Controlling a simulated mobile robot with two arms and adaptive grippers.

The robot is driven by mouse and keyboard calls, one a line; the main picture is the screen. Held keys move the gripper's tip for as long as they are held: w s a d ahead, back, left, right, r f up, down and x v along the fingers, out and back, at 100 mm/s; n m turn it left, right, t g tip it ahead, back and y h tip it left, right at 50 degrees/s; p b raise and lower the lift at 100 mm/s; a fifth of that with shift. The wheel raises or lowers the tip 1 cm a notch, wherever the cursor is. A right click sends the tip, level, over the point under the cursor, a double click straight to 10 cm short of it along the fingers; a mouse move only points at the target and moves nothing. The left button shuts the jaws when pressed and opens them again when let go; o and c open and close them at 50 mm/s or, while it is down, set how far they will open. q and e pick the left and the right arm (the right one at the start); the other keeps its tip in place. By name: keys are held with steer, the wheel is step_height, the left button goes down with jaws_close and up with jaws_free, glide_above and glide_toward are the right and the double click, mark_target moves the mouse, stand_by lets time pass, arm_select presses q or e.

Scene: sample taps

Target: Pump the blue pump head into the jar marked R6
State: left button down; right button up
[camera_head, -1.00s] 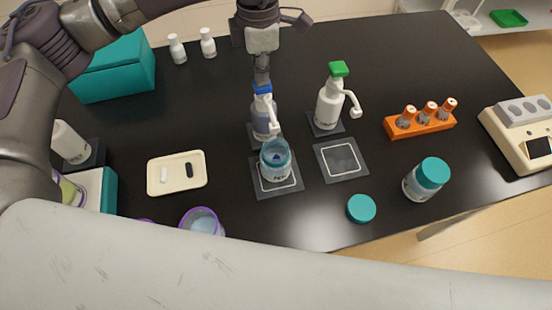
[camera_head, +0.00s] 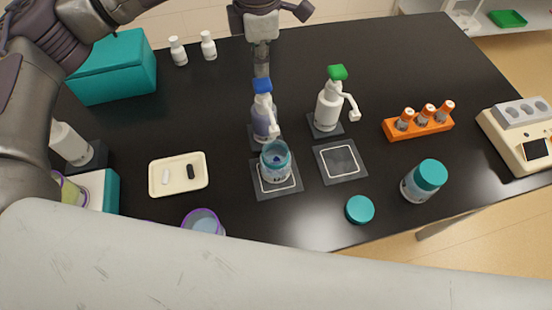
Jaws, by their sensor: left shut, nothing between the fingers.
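A pump bottle with a blue pump head (camera_head: 262,86) stands on a dark mat left of centre, its spout toward the jar in front of it. That open jar (camera_head: 275,163) stands on a square mat under or close by the spout; blue shows inside it. Its label is too small to read with certainty. My left gripper (camera_head: 262,68) is shut and empty, pointing down just above or behind the blue pump head; I cannot tell if it touches. My right gripper is not in view.
A pump bottle with a green head (camera_head: 337,72) stands to the right, behind an empty mat (camera_head: 341,175). A teal-lidded jar (camera_head: 425,180), a loose teal lid (camera_head: 360,209), an orange rack (camera_head: 419,127) and a cream tray (camera_head: 178,187) stand around.

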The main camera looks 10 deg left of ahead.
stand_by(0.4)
arm_select(q)
step_height(320, 180, up, 6)
steer(key=p, duration=0.2)
steer(key=shift+p, duration=0.3)
steer(key=shift+s+f, duration=0.1)
stand_by(0.5)
